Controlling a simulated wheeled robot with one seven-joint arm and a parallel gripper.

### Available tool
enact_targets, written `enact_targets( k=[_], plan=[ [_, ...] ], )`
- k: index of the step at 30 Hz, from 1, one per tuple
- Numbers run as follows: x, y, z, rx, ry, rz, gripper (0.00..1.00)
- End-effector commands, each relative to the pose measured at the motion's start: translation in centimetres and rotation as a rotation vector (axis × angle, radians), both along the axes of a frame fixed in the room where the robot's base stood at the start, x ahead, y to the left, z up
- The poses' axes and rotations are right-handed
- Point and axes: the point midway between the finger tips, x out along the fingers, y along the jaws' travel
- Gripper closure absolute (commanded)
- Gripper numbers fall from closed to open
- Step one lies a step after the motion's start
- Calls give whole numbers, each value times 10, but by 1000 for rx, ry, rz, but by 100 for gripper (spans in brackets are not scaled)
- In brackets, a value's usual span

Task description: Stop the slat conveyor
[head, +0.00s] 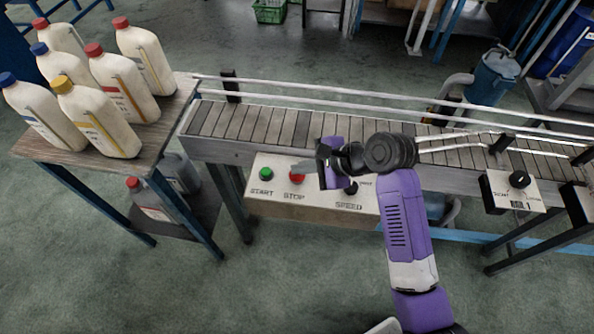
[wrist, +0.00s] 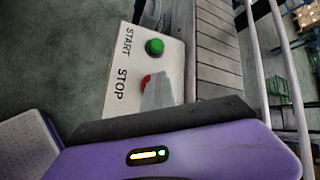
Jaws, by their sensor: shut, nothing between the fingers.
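The slat conveyor (head: 262,124) runs across the head view, its slats empty where I see them. A white control panel (head: 262,203) on its near side carries a green START button (head: 265,174), a red STOP button (head: 297,177) and a black SPEED knob (head: 351,188). My gripper (head: 303,168) is shut and empty, its tip at or just in front of the STOP button. In the wrist view the grey fingers (wrist: 158,95) cover part of the red STOP button (wrist: 146,81); the green START button (wrist: 155,47) is clear. I cannot tell whether the fingertips touch the button.
A wooden table (head: 165,125) at left holds several white bottles with coloured caps. Rails (head: 330,100) run along the conveyor. A second control box (head: 514,192) is at right. Floor in front is free.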

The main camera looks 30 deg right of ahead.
Motion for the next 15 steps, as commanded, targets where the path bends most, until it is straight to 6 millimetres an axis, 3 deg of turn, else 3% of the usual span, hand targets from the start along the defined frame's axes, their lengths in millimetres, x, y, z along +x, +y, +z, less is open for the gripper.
enact_targets(
  k=[15],
  plan=[
    [0,0,18,0,0,0,100]
  ],
)
